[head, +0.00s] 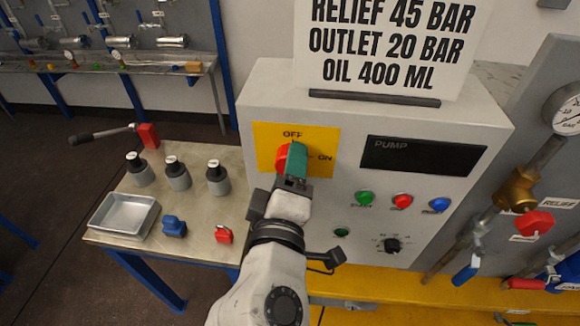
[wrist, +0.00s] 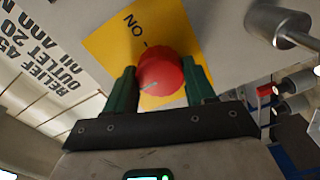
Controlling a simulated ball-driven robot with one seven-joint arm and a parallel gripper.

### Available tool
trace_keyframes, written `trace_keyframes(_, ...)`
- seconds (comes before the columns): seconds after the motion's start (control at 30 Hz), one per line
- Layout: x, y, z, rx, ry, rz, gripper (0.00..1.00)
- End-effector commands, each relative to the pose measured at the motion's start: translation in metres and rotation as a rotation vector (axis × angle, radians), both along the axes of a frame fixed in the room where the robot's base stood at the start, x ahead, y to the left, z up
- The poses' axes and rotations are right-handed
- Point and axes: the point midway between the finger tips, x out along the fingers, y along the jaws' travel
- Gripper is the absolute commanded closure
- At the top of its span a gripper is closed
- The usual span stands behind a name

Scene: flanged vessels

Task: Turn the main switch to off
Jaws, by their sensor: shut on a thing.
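The main switch is a red round knob (head: 282,158) on a yellow plate (head: 265,137) marked OFF at the top and ON at the right, on the front of the grey control box (head: 350,190). My gripper (head: 296,160) is at the knob with its green fingers shut on it, hiding part of it in the head view. In the wrist view the red knob (wrist: 161,76) sits between the two fingers of my gripper (wrist: 160,85), with the ON mark above it. A short pale line shows on the knob, but I cannot tell which mark it points to.
Green, red and blue buttons (head: 402,201) and a small black dial (head: 392,245) lie right of my gripper. A side table (head: 120,195) at left holds a metal tray (head: 124,215), several grey weights, a blue piece and a red padlock (head: 224,235). Pipes and valves (head: 515,190) stand at far right.

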Motion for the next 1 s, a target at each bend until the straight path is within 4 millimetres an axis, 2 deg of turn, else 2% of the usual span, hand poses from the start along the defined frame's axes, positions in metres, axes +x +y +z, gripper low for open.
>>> trace_keyframes(0.1,0.000,0.001,-0.002,-0.003,0.002,0.003,0.76)
trace_keyframes(0.13,0.000,0.001,-0.002,-0.003,0.002,0.003,0.43)
trace_keyframes(0.37,0.000,0.001,-0.001,-0.001,0.002,0.002,0.21)
trace_keyframes(0.6,-0.001,0.000,0.000,0.000,0.001,0.001,0.20)
trace_keyframes(0.73,-0.008,0.001,-0.001,0.000,0.000,0.003,0.20)
trace_keyframes(0.87,-0.028,0.002,-0.003,0.001,0.000,0.004,0.20)
trace_keyframes(1.0,-0.056,0.003,-0.004,0.000,0.001,0.004,0.20)
